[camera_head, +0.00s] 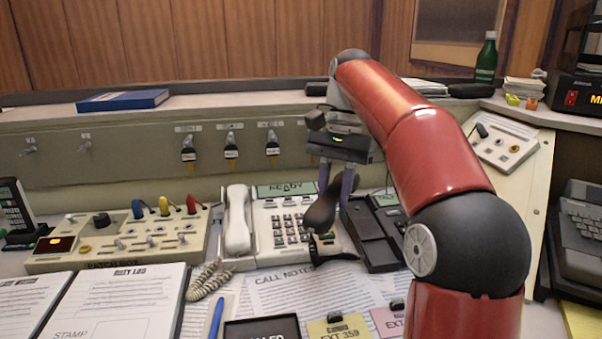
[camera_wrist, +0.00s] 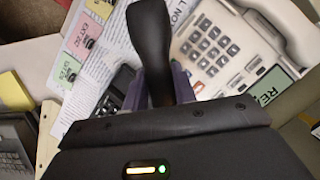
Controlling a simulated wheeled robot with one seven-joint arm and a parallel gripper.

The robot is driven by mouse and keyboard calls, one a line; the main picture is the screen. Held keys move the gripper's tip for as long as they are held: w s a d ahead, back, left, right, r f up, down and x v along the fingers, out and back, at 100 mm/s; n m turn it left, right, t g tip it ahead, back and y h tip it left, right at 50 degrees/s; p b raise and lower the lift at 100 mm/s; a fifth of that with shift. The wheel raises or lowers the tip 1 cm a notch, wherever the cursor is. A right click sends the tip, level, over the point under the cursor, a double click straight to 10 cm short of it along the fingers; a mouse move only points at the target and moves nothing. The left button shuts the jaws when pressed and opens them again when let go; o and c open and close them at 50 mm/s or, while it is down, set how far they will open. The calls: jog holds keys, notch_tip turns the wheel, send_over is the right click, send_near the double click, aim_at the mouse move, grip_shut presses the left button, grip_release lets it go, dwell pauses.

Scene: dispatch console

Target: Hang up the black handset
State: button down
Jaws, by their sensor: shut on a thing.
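My gripper (camera_head: 335,184) is shut on the black handset (camera_head: 321,214) and holds it above the desk, between the two phones. The handset also shows in the wrist view (camera_wrist: 151,45), pointing away from the gripper fingers (camera_wrist: 160,88). In the head view it hangs tilted, partly behind the fingers. The black phone base (camera_head: 371,238) lies just right of the handset, with its cradle bare and its keypad side partly hidden by my arm. The white phone (camera_head: 291,222) stands to the left, with its own white handset (camera_head: 237,220) resting on it.
A switch panel (camera_head: 125,239) with coloured knobs sits at the left, beside an open duty log (camera_head: 120,300). A call notes sheet (camera_head: 290,287) lies in front of the phones.

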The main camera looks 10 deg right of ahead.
aim_at(372, 232)
jog(key=d+f+n, duration=0.1)
jog(key=d+n, duration=0.1)
jog(key=w+d+f+n+h, duration=0.1)
jog(key=d+f+n, duration=0.1)
jog(key=d+n, duration=0.1)
jog(key=d+f+n+h, duration=0.1)
jog(key=d+f+n, duration=0.1)
jog(key=d, duration=0.1)
jog(key=shift+w+d+f, duration=0.25)
jog(key=shift+w, duration=0.15)
jog(key=shift+w+d+f+n, duration=0.1)
jog(key=shift+d+f+n, duration=0.05)
jog(key=shift+f+n, duration=0.25)
jog(key=shift+f+b, duration=0.15)
jog(key=shift+b, duration=0.2)
jog(key=shift+w+f+p, duration=0.1)
jog(key=shift+f+p, duration=0.25)
jog(key=shift+f, duration=0.3)
dwell(0.9)
jog(key=c, duration=1.1)
grip_release()
jog(key=shift+o, duration=0.2)
jog(key=shift+d, duration=0.15)
jog(key=shift+c, duration=0.9)
